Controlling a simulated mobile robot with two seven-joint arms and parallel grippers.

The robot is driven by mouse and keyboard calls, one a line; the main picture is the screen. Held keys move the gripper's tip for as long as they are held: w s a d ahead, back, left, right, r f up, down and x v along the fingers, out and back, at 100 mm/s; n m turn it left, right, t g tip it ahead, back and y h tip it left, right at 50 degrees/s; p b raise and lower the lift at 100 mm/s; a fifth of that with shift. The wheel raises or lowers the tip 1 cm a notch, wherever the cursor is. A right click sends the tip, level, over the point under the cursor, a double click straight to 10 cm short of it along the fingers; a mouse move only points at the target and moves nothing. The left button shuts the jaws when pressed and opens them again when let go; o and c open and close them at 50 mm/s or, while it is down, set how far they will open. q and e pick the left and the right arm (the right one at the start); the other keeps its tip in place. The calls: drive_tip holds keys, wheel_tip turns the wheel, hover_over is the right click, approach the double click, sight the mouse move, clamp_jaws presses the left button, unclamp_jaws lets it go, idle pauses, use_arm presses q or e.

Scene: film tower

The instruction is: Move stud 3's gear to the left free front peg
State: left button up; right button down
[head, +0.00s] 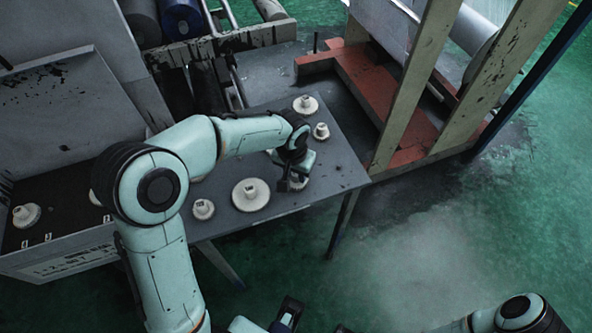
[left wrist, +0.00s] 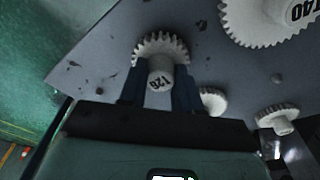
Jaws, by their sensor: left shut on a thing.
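My left gripper (head: 292,184) is over the right part of the grey plate (head: 335,170), pointing down. It is shut on a white toothed gear (head: 299,184), mostly hidden by the gripper. I cannot tell whether the gear is clear of the plate. A free-looking front peg (head: 48,237) stands in the tray at left, with another peg (head: 24,243) to its left.
A large gear (head: 250,195), a small gear (head: 203,209) and two gears at the back, one (head: 306,105) and another (head: 321,131), sit on the plate. A gear (head: 26,215) sits in the left tray (head: 60,258). A wooden frame (head: 415,85) stands at right.

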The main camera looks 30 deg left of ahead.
use_arm(q)
drive_tip(key=shift+f, duration=0.35)
drive_tip(key=o, duration=1.1)
drive_tip(key=shift+o, duration=0.2)
drive_tip(key=shift+r, duration=0.2)
wheel_tip(320, 180, up, 13)
drive_tip(key=s+p, duration=0.1)
drive_tip(key=s, duration=0.1)
drive_tip(key=shift+d, duration=0.1)
